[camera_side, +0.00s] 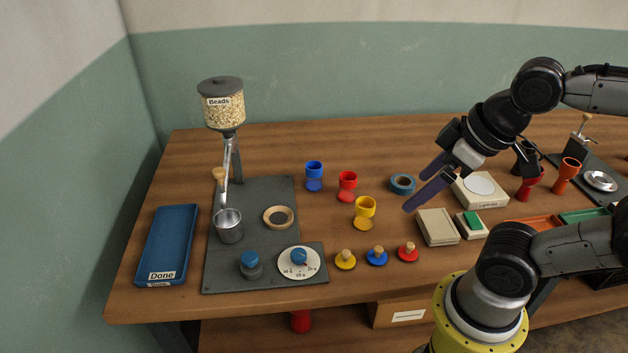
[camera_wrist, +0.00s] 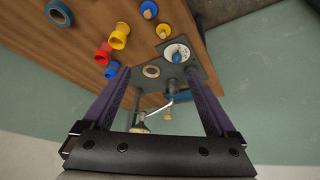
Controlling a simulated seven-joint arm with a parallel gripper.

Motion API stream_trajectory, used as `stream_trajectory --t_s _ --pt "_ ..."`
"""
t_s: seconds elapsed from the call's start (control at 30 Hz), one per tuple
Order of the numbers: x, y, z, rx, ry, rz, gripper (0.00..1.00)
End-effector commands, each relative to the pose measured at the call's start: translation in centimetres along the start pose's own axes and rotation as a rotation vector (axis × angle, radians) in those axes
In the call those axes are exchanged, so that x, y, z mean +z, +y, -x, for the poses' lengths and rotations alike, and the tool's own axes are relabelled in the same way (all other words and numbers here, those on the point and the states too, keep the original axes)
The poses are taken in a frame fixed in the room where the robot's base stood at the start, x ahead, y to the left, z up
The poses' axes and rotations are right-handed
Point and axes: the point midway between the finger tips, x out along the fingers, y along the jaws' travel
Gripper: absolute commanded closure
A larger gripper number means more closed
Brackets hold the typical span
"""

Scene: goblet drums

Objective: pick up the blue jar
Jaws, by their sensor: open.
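The jar also shows in the wrist view (camera_wrist: 112,67), close beside the left finger's tip. My gripper (camera_side: 414,193) has two long purple fingers. They are spread and empty, well to the right of the jar and above the table. The wrist view shows the fingers (camera_wrist: 157,70) wide apart, with nothing between them touching either one.
A red jar (camera_side: 348,180) and a yellow jar (camera_side: 365,206) stand right of the blue one. A blue tape roll (camera_side: 402,184) lies farther right. The bead hopper (camera_side: 223,104) rises from the grey plate (camera_side: 262,195) on the left. A blue tray (camera_side: 168,243) lies far left.

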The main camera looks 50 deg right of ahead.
Motion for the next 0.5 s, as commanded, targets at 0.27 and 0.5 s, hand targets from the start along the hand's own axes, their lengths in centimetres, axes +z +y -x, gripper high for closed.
stream_trajectory --t_s 0.27,0.5 --pt "-6.3 1.1 3.4 0.02 0.03 0.593 0.08" --pt "-15.8 4.1 2.8 -0.001 -0.05 1.097 0.08"
